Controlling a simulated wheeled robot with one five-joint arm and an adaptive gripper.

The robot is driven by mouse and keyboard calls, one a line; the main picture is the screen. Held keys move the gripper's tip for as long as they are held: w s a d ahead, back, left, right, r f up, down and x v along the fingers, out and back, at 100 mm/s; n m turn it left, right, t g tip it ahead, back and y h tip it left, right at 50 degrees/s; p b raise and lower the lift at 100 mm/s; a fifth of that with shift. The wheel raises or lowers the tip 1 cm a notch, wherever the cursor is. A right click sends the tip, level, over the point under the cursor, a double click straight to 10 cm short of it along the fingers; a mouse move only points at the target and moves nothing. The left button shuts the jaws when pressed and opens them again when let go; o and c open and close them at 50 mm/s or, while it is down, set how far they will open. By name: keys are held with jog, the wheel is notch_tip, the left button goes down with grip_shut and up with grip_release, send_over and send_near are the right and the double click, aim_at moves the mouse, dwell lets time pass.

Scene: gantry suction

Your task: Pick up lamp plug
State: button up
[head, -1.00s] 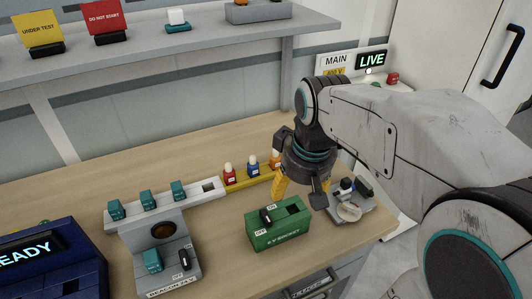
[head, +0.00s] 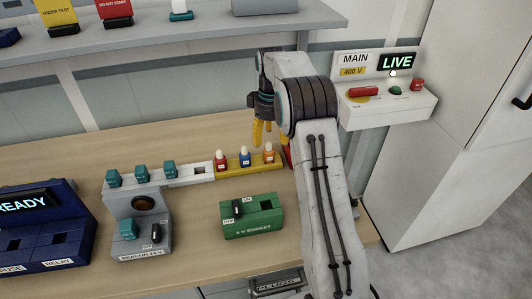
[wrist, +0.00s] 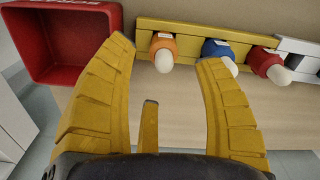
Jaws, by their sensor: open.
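Three lamp plugs with white bulbs stand in a yellow rack (head: 228,173): red (head: 220,161), blue (head: 245,157) and orange (head: 269,154). My gripper (head: 262,134) is open and empty, above and behind the orange plug in the head view. In the wrist view, the orange lamp plug (wrist: 162,50) shows between the spread yellow fingers (wrist: 162,60). I cannot tell the height gap to the orange plug.
A red bin (wrist: 60,75) stands beside the rack's orange end. A blue READY box (head: 45,235) is at left. The MAIN panel (head: 390,110) reads LIVE. An overhead shelf (head: 200,45) spans the back.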

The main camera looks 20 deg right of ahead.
aim_at(269, 155)
notch_tip(269, 155, down, 2)
jog(key=shift+w+f, duration=0.1)
jog(key=shift+w, duration=0.05)
jog(key=shift+s+a+f+p, duration=0.15)
jog(key=shift+f+p, duration=0.1)
jog(key=shift+f, duration=1.15)
jog(key=shift+s+a+f+p, duration=0.1)
jog(key=shift+f+p, duration=0.15)
jog(key=shift+f, duration=1.15)
jog(key=shift+c, duration=0.4)
grip_shut()
